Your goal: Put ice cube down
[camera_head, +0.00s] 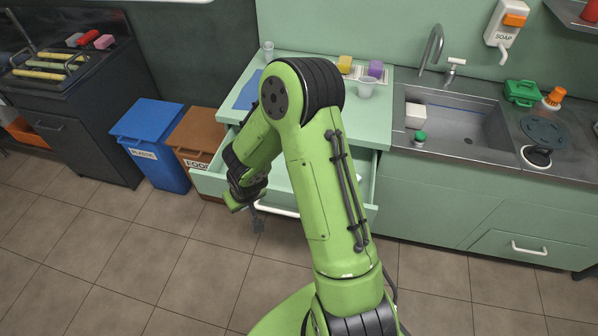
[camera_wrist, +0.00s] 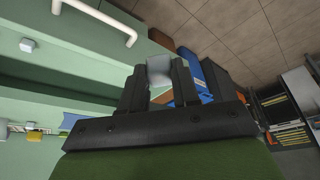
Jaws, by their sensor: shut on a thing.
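My gripper (camera_wrist: 157,82) is shut on a pale, translucent grey ice cube (camera_wrist: 159,68), held between the fingertips in the wrist view. In the head view my gripper (camera_head: 258,222) hangs low in front of the open drawer (camera_head: 212,187), outside its front panel and near its white handle. The cube cannot be made out there. In the wrist view a second small pale block (camera_wrist: 27,45) shows in the drawer area, apart from the gripper.
Blue (camera_head: 150,142) and brown (camera_head: 194,135) bins stand left of the drawer. A sink (camera_head: 455,122) is at right. The floor in front is clear.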

